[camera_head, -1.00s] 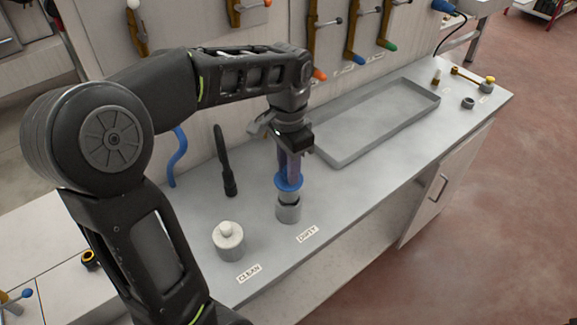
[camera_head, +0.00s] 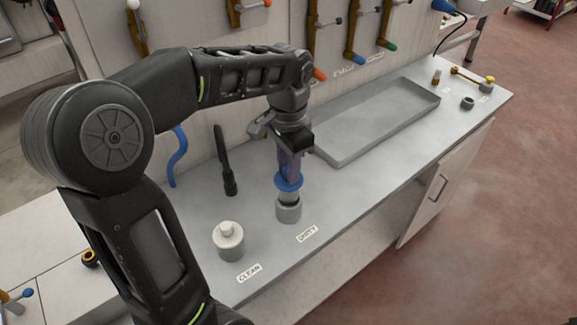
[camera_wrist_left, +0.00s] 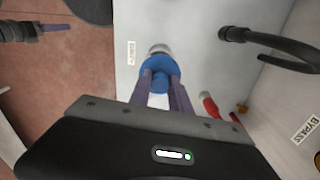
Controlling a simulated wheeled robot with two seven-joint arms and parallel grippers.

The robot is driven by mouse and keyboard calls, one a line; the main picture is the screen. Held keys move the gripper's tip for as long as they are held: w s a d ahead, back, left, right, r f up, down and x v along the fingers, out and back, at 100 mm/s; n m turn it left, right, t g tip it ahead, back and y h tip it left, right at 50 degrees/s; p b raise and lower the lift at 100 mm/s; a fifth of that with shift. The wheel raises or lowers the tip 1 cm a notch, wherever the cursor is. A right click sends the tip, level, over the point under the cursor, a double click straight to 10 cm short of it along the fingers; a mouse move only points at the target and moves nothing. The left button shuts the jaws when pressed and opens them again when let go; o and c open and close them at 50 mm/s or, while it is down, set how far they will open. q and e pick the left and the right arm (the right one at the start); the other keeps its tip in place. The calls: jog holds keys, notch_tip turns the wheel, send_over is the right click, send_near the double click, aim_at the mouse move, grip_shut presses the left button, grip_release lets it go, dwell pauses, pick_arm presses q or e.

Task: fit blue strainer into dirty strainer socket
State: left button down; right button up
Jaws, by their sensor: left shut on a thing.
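My left gripper (camera_head: 289,172) points down with its fingers shut on the blue strainer. The blue strainer (camera_head: 288,183) has a wide blue rim and a pale lower part. It is directly above the grey dirty strainer socket (camera_head: 289,212), by the DIRTY label (camera_head: 307,233). The pale lower part meets the socket's mouth; how deep it sits inside I cannot tell. In the left wrist view, the strainer's blue top (camera_wrist_left: 160,75) is between the fingertips (camera_wrist_left: 163,88) and hides most of the socket.
A clean socket with a pale knobbed piece (camera_head: 228,238) stands at the left by the CLEAN label (camera_head: 248,273). A grey tray (camera_head: 340,160) lies to the right. The counter in front of the tray is clear.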

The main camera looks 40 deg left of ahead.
aim_at(288, 186)
pick_arm(q)
jog(key=shift+f+b, duration=2.35)
jog(key=shift+f, duration=0.95)
jog(key=c, duration=1.1)
grip_release()
jog(key=shift+r, duration=0.1)
jog(key=shift+r, duration=0.15)
notch_tip(288, 186, up, 8)
jog(key=shift+f, duration=0.25)
jog(key=shift+f, duration=0.1)
